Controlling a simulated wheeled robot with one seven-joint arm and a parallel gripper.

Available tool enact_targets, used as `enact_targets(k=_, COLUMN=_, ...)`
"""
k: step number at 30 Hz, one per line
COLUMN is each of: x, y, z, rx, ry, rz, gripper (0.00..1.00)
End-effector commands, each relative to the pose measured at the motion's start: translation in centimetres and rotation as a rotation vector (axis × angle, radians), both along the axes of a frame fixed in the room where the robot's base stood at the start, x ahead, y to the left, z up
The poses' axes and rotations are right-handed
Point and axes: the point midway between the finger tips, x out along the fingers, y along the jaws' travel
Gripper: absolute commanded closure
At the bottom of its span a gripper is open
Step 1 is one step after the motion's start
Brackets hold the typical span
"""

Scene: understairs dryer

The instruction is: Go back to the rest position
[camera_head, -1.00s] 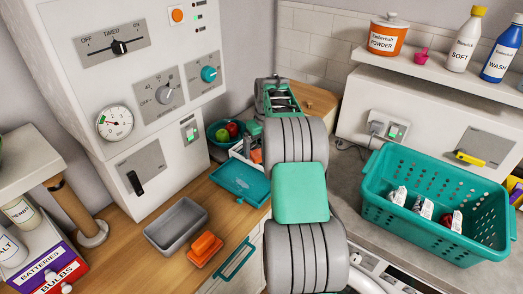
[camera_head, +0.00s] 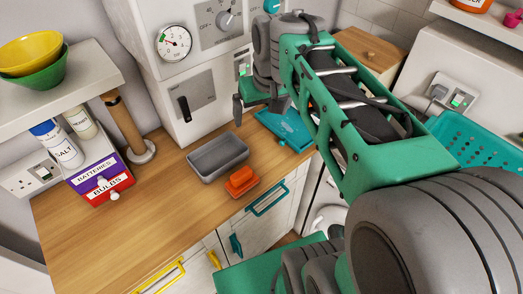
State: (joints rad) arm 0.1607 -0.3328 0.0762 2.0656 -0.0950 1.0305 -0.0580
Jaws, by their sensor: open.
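My gripper (camera_head: 260,108) is at the upper middle of the head view, at the end of my green and grey arm. Its dark fingers point down and stand apart, with nothing seen between them. It is in front of the white panelled cabinet, above the back of the wooden counter (camera_head: 110,225). A grey open bin (camera_head: 218,160) and an orange lidded block (camera_head: 242,181) are on the counter below it. A teal tray (camera_head: 290,130) lies to the right, partly hidden by my arm.
The white cabinet (camera_head: 205,90) with a dial and black handle stands behind. A shelf with yellow and green bowls (camera_head: 32,52) overhangs at left, above a salt bottle (camera_head: 62,145) and labelled drawers (camera_head: 100,182). A teal basket (camera_head: 485,145) is at right. The front left counter is clear.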

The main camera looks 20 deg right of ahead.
Motion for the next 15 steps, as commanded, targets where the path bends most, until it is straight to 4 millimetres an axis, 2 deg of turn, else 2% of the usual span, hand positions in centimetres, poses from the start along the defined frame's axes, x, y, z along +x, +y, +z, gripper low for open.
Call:
enact_targets(k=1, x=-2.7, y=1.8, z=-1.1, rx=-0.002, ry=-0.018, rz=0.013, gripper=0.02)
enact_targets(k=3, x=-5.6, y=3.3, z=-2.9, rx=-0.005, ry=-0.038, rz=0.018, gripper=0.02)
enact_targets(k=6, x=-8.2, y=4.2, z=-4.9, rx=-0.008, ry=-0.052, rz=0.024, gripper=0.02)
enact_targets(k=9, x=-9.0, y=4.4, z=-5.6, rx=-0.009, ry=-0.058, rz=0.023, gripper=0.02)
enact_targets(k=15, x=-9.0, y=4.4, z=-5.7, rx=-0.009, ry=-0.055, rz=0.022, gripper=0.02)
